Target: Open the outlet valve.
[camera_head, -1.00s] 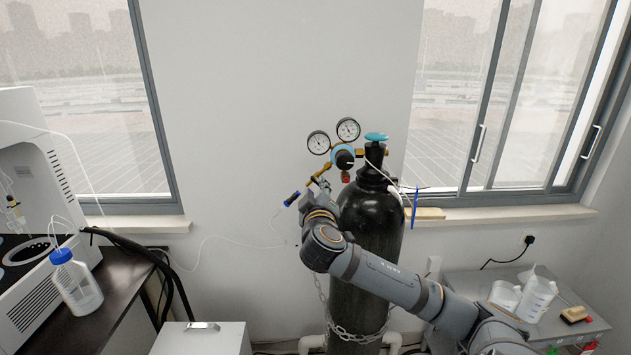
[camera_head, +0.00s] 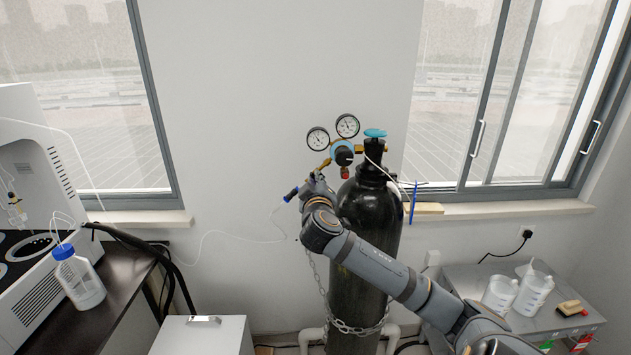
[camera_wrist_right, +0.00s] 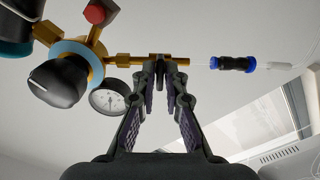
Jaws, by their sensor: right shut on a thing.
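The black gas cylinder (camera_head: 372,215) stands upright in the head view, with a brass regulator and two round gauges (camera_head: 347,126) at its top. The outlet valve sits on the brass outlet line, which shows in the wrist view (camera_wrist_right: 181,61) left of the blue-and-black connector (camera_wrist_right: 236,64). My right gripper (camera_wrist_right: 164,62) is shut on the outlet valve's small handle; the fingertips hide most of it. In the head view my right gripper (camera_head: 314,182) is just below the regulator. My left gripper is not in view.
The dark regulator knob (camera_wrist_right: 58,80) and a gauge (camera_wrist_right: 109,98) are close to my right fingers. A blue cylinder handwheel (camera_head: 375,133) is on top. A chain (camera_head: 355,329) rings the cylinder. Thin tubing runs left from the connector. A side table (camera_head: 540,318) stands right.

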